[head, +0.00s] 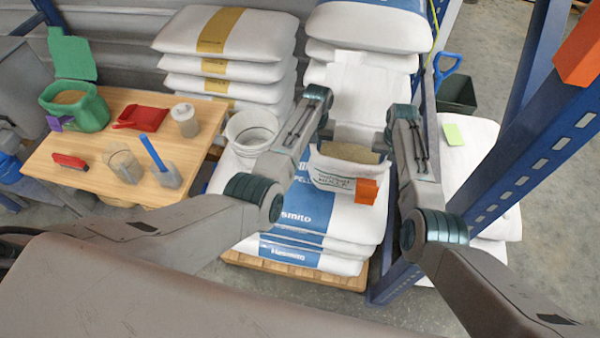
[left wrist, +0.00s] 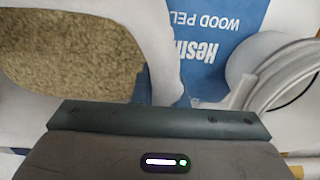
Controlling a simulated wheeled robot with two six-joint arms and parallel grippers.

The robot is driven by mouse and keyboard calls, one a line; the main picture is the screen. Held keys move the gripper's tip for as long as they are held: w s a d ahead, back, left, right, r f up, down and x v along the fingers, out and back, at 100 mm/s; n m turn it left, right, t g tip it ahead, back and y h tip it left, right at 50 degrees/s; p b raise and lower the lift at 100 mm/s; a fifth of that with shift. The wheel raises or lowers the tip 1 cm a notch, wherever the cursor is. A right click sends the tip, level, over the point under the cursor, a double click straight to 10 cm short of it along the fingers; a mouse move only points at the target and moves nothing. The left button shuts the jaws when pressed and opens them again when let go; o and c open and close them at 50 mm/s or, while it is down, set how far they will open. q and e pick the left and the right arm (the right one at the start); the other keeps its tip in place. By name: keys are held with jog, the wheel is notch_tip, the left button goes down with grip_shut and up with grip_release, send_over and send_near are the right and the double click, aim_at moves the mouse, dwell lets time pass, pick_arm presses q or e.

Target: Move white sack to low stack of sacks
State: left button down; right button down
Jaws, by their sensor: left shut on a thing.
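An open white sack (head: 333,180) with brown granular fill stands between my two arms, on blue-and-white sacks. My left gripper (left wrist: 165,92) is shut on that rim. My right arm reaches the sack's right side, but its fingertips are hidden in the head view. The blue-and-white sacks (head: 300,215) form a low stack on a wooden pallet. Another low stack of plain white sacks (head: 478,150), with a green note, lies at right.
A white bucket (head: 252,128) stands close left of the sack. Taller sack stacks stand behind: yellow-banded sacks (head: 225,35) and white-and-blue sacks (head: 370,22). A blue rack post (head: 520,150) rises at right. A wooden table (head: 130,165) with tools is at left.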

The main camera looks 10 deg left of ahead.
pick_arm(q)
jog(key=shift+f+b, duration=0.6)
pick_arm(e)
jog(key=shift+f, duration=0.6)
pick_arm(q)
jog(key=c, duration=1.5)
grip_release()
jog(key=shift+s+r, duration=0.1)
pick_arm(e)
jog(key=c, duration=1.5)
grip_release()
jog(key=shift+r, duration=0.1)
pick_arm(q)
jog(key=shift+o, duration=0.2)
pick_arm(e)
jog(key=shift+o, duration=0.2)
jog(key=shift+s+r, duration=0.1)
jog(key=shift+s, duration=0.05)
pick_arm(q)
jog(key=shift+r, duration=0.1)
notch_tip(320, 180, up, 11)
jog(key=shift+r, duration=0.4)
pick_arm(e)
notch_tip(320, 180, up, 12)
jog(key=shift+f, duration=0.1)
